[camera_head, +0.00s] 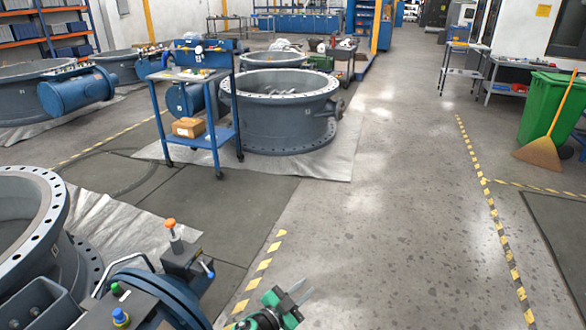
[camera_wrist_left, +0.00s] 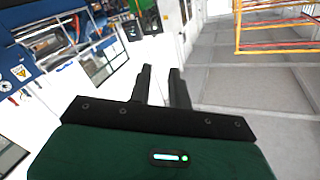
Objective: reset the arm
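My left gripper (camera_head: 307,287) shows at the bottom middle of the head view, a green body with two thin grey fingers pointing up and to the right. In the left wrist view its two dark fingers (camera_wrist_left: 161,70) stand apart with a gap between them, and nothing is held. My right gripper is not in view.
A large grey-blue valve ring (camera_head: 20,250) and a blue actuator with green and blue knobs (camera_head: 150,295) are close at lower left. A blue trolley (camera_head: 215,140) stands by another valve (camera_head: 280,115). A green bin (camera_head: 550,105) is at right. The middle floor (camera_head: 385,220) is clear.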

